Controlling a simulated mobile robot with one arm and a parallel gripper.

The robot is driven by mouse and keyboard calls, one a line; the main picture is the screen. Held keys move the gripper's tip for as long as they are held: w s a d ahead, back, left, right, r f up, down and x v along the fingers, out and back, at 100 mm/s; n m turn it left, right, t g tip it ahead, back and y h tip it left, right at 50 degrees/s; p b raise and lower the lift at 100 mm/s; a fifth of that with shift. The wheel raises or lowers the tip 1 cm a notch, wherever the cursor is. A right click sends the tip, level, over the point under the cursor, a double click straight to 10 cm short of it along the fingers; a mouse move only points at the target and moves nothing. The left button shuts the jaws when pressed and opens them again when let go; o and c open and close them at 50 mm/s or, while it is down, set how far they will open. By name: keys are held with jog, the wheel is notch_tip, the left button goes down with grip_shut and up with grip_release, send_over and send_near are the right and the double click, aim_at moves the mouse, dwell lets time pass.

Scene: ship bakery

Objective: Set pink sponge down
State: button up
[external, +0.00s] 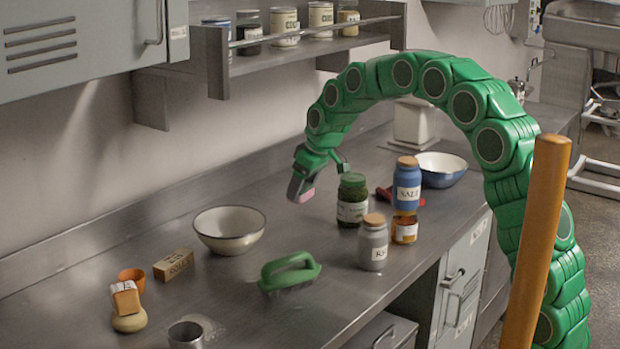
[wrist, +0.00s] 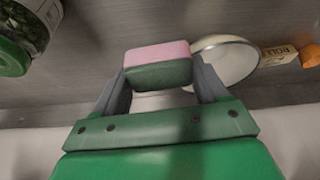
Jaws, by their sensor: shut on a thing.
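My gripper (external: 302,190) hangs from the green segmented arm above the counter, right of the white bowl and left of the green jar. It is shut on the pink sponge (external: 308,195), of which only a small pink edge shows here. In the wrist view the sponge (wrist: 157,54) has a pink layer and a dark green layer, and sits between the two grey fingers of my gripper (wrist: 160,75). The sponge looks a little above the metal counter (external: 230,290); the exact gap is hard to tell.
A white bowl (external: 229,230) stands left of my gripper. A green jar (external: 352,200), a grey jar (external: 373,243) and a blue salt jar (external: 406,186) on an amber jar (external: 404,228) stand to the right. A green-handled brush (external: 290,271) lies in front. Bare counter lies between bowl and jars.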

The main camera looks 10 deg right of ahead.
aim_at(303, 187)
notch_tip(303, 187, up, 11)
jog(key=w+d+m+t+h, duration=0.15)
jog(key=d+m, duration=0.45)
jog(key=d, duration=3.9)
notch_tip(303, 187, down, 11)
jog(key=w+f, duration=0.2)
jog(key=w, duration=0.2)
jog(key=w+f, duration=0.3)
jog(key=w, duration=0.1)
jog(key=w+f, duration=0.3)
jog(key=w, duration=0.2)
jog(key=shift+w+f, duration=0.7)
jog(key=shift+f, duration=1.6)
